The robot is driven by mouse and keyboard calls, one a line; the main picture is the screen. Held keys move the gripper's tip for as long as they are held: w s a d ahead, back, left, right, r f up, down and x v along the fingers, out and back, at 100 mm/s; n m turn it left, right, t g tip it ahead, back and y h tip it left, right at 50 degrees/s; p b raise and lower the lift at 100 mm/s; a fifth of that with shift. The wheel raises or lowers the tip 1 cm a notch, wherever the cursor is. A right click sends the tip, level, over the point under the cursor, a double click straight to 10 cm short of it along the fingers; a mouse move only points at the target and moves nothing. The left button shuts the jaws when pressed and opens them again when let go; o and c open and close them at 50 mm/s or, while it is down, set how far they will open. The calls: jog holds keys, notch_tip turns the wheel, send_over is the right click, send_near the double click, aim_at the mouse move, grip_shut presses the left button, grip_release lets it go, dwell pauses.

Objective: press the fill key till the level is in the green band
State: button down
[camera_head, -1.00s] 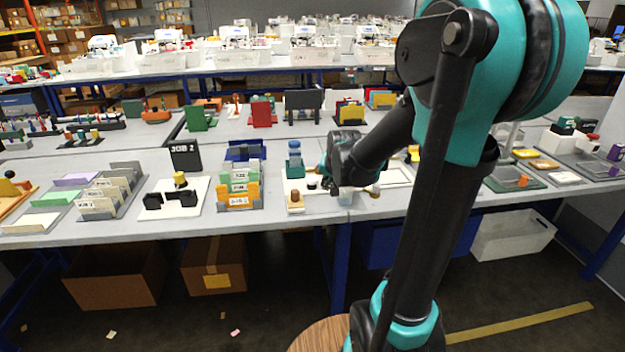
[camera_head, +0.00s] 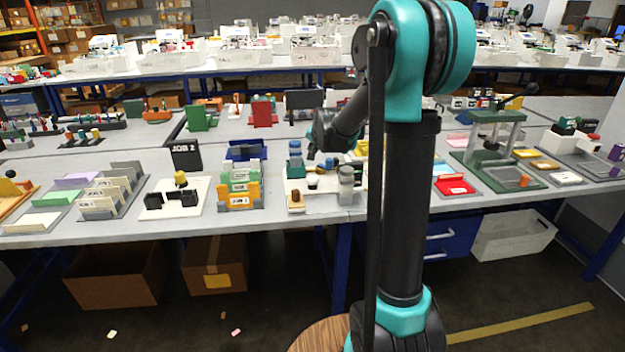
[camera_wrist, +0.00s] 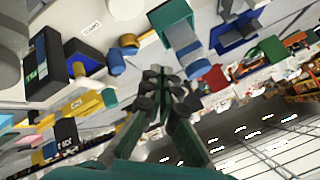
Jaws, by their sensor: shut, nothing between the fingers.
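A white-based station (camera_head: 322,204) stands near the bench's front edge in the head view. On it are a teal block with a blue top (camera_head: 295,160), a grey jar-like cylinder (camera_head: 346,186), a small brown knob (camera_head: 295,197) and a dark round piece (camera_head: 312,183). I cannot tell which piece is the fill key. No level or green band can be read. My gripper (camera_head: 313,153) is above and behind the station, apart from the cylinder. In the wrist view its fingertips (camera_wrist: 160,78) are close together with nothing between them.
A rack of green and orange holders (camera_head: 238,195) stands left of the station, beside a white board with black blocks (camera_head: 172,200). A green press (camera_head: 495,145) and a red tray (camera_head: 455,186) are to the right. Bare bench lies along the front edge.

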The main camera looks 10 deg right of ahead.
send_near(312, 176)
jog(key=shift+w+a+f, duration=0.1)
jog(key=shift+w+f, duration=0.35)
jog(key=shift+w, duration=0.4)
jog(key=shift+w+a+f, duration=0.15)
jog(key=shift+w+f, duration=0.35)
jog(key=shift+w, duration=0.3)
jog(key=shift+w+a+f, duration=0.1)
jog(key=shift+w+f, duration=0.35)
jog(key=shift+w, duration=0.4)
jog(key=shift+f, duration=0.1)
jog(key=shift+f, duration=0.3)
jog(key=shift+f, duration=0.7)
dwell(0.4)
dwell(0.3)
jog(key=shift+r, duration=1.1)
jog(key=shift+r, duration=2.5)
